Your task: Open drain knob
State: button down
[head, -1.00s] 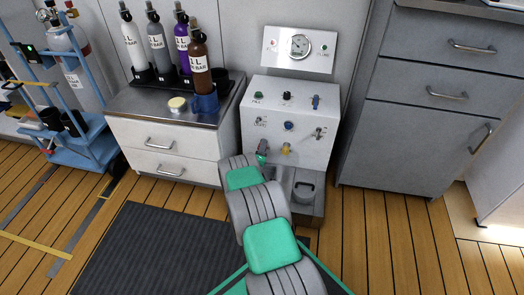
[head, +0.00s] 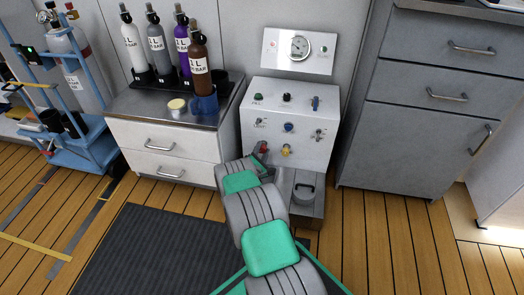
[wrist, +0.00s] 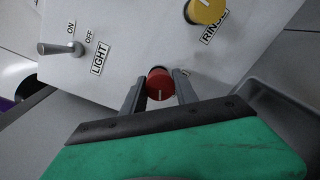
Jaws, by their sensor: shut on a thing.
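A red round knob (wrist: 159,84) with a pale line on its face sits low on the white panel (wrist: 125,45). I take it as the drain knob; its own label is not readable here. My gripper (wrist: 159,92) has one finger on each side of the red knob and is shut on it. In the head view the red knob (head: 264,150) shows at the lower left of the panel front, with my gripper (head: 261,153) against it, partly hidden by my arm.
A yellow knob (wrist: 206,10) labelled RINSE is beside the red knob, and a LIGHT toggle (wrist: 62,48) is on its other side. A sink basin (head: 303,190) lies below the panel. Drawers with bottles (head: 200,72) stand left, a grey cabinet (head: 415,140) right.

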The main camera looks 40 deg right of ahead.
jog(key=n, duration=0.3)
jog(key=shift+n, duration=0.3)
jog(key=n, duration=0.4)
jog(key=shift+h, duration=0.4)
jog(key=n, duration=0.3)
jog(key=shift+n, duration=2.1)
jog(key=shift+w, duration=0.1)
jog(key=c, duration=1)
grip_release()
jog(key=shift+o, duration=0.2)
